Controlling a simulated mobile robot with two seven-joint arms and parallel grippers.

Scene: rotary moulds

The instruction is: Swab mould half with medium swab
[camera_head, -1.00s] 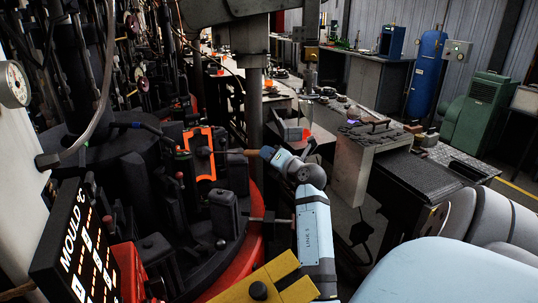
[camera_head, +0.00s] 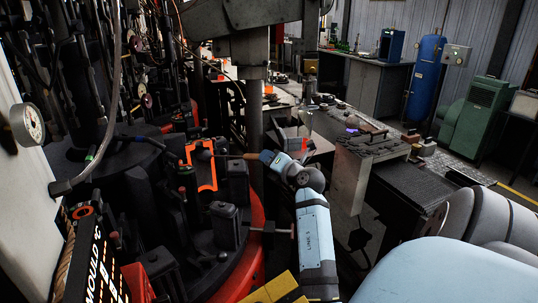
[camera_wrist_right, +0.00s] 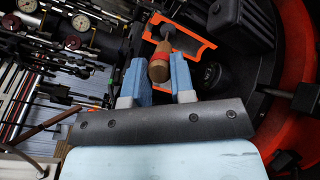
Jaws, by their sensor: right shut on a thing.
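The mould half (camera_head: 211,178) glows orange around a dark cavity on the round black machine table. It also shows at the top of the right wrist view (camera_wrist_right: 198,49). My right gripper (camera_head: 266,157) is beside it on the right and is shut on the medium swab (camera_head: 238,156). In the right wrist view my blue fingers (camera_wrist_right: 160,82) hold the swab's wooden handle (camera_wrist_right: 159,64), which has a red band. The swab's dark head (camera_wrist_right: 169,31) is at the cavity; I cannot tell whether it touches. My left gripper is not in view.
A red rim (camera_head: 258,225) edges the machine table. Dark upright blocks (camera_head: 225,222) stand close to the mould half. A vertical post (camera_head: 255,115) rises behind my right wrist. A mould temperature display (camera_head: 95,262) and a gauge (camera_head: 28,124) are at the left. A bench (camera_head: 352,180) stands to the right.

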